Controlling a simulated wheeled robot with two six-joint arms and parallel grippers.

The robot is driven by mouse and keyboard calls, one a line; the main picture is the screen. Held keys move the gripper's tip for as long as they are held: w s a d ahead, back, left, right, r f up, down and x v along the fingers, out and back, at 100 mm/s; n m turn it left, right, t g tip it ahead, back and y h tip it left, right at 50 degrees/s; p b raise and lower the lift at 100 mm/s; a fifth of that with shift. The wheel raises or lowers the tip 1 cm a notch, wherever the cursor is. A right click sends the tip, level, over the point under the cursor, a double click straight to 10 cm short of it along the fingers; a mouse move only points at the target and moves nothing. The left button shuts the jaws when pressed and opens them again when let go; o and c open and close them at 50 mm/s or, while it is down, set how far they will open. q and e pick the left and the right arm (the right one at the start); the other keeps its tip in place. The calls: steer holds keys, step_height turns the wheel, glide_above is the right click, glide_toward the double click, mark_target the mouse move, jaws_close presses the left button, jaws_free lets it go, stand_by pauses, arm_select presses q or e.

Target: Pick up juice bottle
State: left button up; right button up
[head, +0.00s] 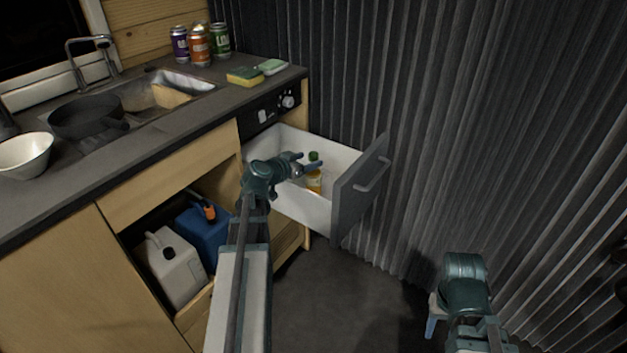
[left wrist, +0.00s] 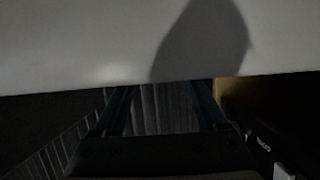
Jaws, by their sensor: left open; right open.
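The juice bottle (head: 314,182), with yellow-orange contents and a green cap, stands inside the open white drawer (head: 291,205). My left gripper (head: 306,163) is open over the drawer, its fingers pointing right and lying close to the bottle in the head view. Whether they touch it, I cannot tell. In the left wrist view, the two dark fingers (left wrist: 163,108) are apart, with a pale surface bearing a dark shadow across the top. The bottle cannot be made out there. My right gripper (head: 464,275) is low at the right, away from the drawer, its fingertips not clearly visible.
The drawer's grey front (head: 359,190) stands out toward the corrugated wall (head: 460,120). On the counter are several cans (head: 199,46), sponges (head: 245,77), a pan (head: 86,117) and a white bowl (head: 24,154). Jugs (head: 170,267) sit in the open shelf below. Dark floor (head: 335,305) is clear.

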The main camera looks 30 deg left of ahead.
mark_target(311, 160)
arm_select(q)
steer(key=b+x, duration=0.1)
steer(key=x, duration=0.3)
steer(key=shift+f, duration=0.2)
steer(key=shift+s, duration=0.1)
jaws_close()
stand_by(1.1)
